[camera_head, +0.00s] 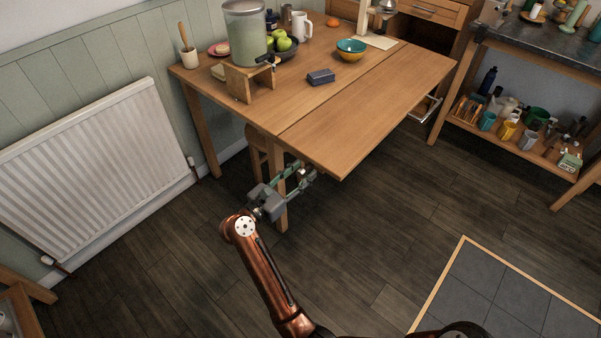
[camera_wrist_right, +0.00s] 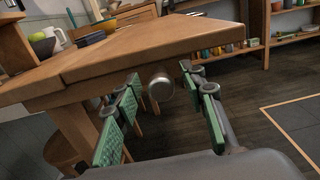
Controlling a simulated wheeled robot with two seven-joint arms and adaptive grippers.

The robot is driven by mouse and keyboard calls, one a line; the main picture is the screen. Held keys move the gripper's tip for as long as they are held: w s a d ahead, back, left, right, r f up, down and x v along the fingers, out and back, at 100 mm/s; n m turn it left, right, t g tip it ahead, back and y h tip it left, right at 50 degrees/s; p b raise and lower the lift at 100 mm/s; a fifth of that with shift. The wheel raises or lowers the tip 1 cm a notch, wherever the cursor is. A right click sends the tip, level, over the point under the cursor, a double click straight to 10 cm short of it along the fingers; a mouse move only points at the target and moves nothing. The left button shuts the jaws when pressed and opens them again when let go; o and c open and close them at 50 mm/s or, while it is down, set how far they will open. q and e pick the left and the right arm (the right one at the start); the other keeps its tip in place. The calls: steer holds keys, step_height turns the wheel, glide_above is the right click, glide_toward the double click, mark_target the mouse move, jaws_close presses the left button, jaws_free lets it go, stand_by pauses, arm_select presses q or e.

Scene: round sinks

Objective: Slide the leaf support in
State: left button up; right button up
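The wooden table (camera_head: 330,92) has a leaf (camera_head: 372,112) on its right side, raised level with the main top. In the right wrist view, a round metal knob (camera_wrist_right: 160,87) shows just below the tabletop's edge (camera_wrist_right: 150,55). It looks like the end of the leaf support, but the bar behind it is mostly hidden. My right gripper (camera_head: 303,173) is low beside the table's near end, by a table leg. Its green-padded fingers are open, one on each side of the knob in the wrist view, with gaps to it. My left gripper is not in view.
A jar dispenser on a wooden stand (camera_head: 248,80), a bowl (camera_head: 351,50) and a dark blue block (camera_head: 321,77) are on the table. A radiator (camera_head: 95,165) is at left, a shelf unit (camera_head: 530,140) at right. The floor in front is clear.

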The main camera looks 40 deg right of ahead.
steer(key=shift+c, duration=0.5)
jaws_close()
